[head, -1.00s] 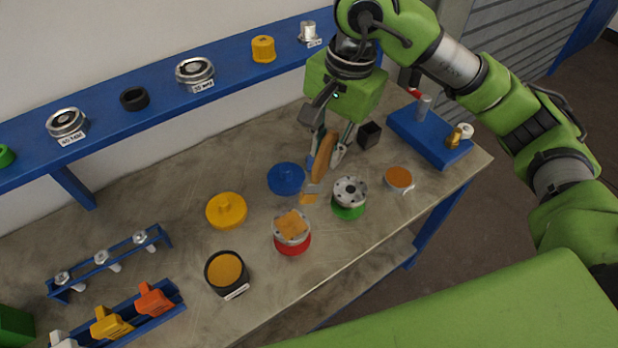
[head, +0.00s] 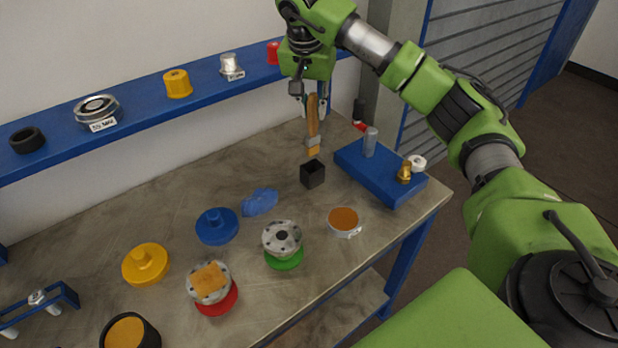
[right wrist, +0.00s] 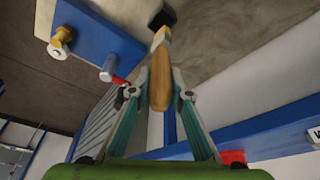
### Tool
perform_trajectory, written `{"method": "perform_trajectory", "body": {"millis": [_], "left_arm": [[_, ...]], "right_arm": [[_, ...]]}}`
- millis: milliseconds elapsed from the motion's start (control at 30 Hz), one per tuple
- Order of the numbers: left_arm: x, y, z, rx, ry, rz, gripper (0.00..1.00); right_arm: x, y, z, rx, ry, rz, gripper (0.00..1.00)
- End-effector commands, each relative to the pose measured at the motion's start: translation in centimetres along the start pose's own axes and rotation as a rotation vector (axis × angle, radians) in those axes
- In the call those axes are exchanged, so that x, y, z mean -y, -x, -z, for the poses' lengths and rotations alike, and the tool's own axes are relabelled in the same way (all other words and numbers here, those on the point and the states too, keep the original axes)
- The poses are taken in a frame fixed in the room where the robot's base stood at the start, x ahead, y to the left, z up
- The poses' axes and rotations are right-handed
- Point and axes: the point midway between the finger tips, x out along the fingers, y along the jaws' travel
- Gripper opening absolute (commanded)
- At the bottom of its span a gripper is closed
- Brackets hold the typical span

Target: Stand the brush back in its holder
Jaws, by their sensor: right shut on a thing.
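The brush (head: 313,128) has a wooden handle, a metal ferrule and tan bristles. It hangs nearly upright, bristles down. My right gripper (head: 314,106) is shut on its handle. The holder (head: 312,175) is a small black square open-topped box on the bench, just below the bristles. The bristles look a little above and behind its opening; the exact gap is hard to tell. In the right wrist view the brush handle (right wrist: 160,85) lies between my fingers, and the dark holder (right wrist: 162,17) shows past the bristle end. My left gripper is out of view.
A blue block (head: 380,175) with a grey post and brass fitting stands right of the holder. A blue cloth (head: 259,202), blue flange cap (head: 216,227) and green-based flange (head: 283,243) lie in front and left. The blue shelf (head: 130,118) runs along the wall behind.

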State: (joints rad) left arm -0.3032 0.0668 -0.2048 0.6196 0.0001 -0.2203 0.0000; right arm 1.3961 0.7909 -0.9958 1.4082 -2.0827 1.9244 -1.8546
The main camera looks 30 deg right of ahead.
Motion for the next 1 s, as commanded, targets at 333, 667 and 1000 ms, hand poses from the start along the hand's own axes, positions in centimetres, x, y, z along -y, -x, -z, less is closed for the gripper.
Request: {"method": "perform_trajectory", "body": {"millis": [333,667,1000], "left_arm": [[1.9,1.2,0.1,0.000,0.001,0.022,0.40],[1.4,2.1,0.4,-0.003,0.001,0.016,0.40],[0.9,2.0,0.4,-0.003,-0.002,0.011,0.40]], "right_arm": [[-0.2,-5.3,-1.2,-0.003,0.002,-0.003,0.00],[-0.2,-8.7,-2.3,-0.001,0.003,-0.003,0.00],[-0.2,-9.6,-2.5,-0.004,0.002,0.000,0.00]]}}
